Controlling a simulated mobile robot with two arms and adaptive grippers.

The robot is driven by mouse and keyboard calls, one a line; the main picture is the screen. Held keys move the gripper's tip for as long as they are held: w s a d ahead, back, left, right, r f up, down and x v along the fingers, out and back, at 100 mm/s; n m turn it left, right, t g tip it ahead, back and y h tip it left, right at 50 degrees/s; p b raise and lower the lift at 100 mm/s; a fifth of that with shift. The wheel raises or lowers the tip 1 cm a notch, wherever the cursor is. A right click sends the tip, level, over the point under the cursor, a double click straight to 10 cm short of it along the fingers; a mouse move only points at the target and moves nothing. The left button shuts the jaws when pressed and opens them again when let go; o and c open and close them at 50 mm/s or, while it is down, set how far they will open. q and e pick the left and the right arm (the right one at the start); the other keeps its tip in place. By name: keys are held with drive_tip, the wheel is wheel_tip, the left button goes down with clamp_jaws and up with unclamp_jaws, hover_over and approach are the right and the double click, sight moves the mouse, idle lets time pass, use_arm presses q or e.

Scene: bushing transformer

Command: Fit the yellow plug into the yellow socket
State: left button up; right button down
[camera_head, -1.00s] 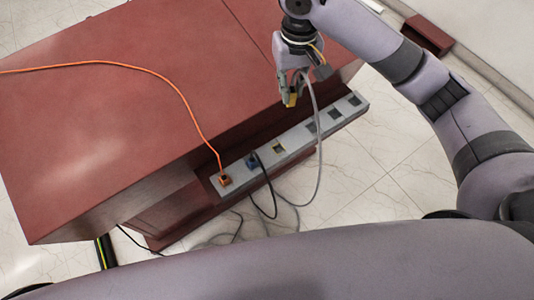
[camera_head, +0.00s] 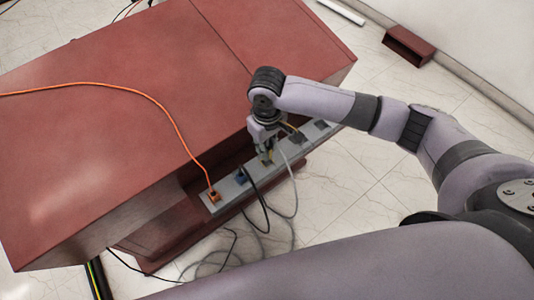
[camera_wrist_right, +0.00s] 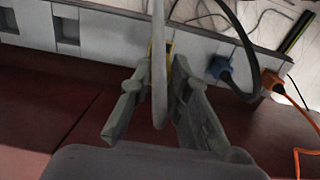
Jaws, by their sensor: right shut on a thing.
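My right gripper (camera_head: 266,160) is shut on the yellow plug (camera_head: 270,155), with a grey cable running down from it. It stands over the grey socket strip (camera_head: 225,191), just right of the blue plug. In the right wrist view the fingers (camera_wrist_right: 168,85) point at the strip (camera_wrist_right: 105,42), and a little yellow (camera_wrist_right: 171,50) shows between them behind the grey cable. The yellow socket is hidden behind the gripper and cable, and I cannot tell whether the plug touches it or sits in it. My left gripper is not in view.
An orange plug (camera_head: 214,196) and a blue plug (camera_head: 240,179) with a dark cable sit in the strip to the left. Empty dark sockets (camera_head: 321,125) lie to the right. The strip runs along the red-brown cabinet (camera_head: 100,130). An orange cable crosses the top.

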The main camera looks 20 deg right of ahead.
drive_tip(key=shift+f, duration=2.2)
drive_tip(key=shift+f, duration=0.15)
drive_tip(key=c, duration=1.5)
unclamp_jaws()
wheel_tip(320, 180, up, 12)
drive_tip(key=shift+r, duration=0.2)
drive_tip(key=shift+f, duration=0.1)
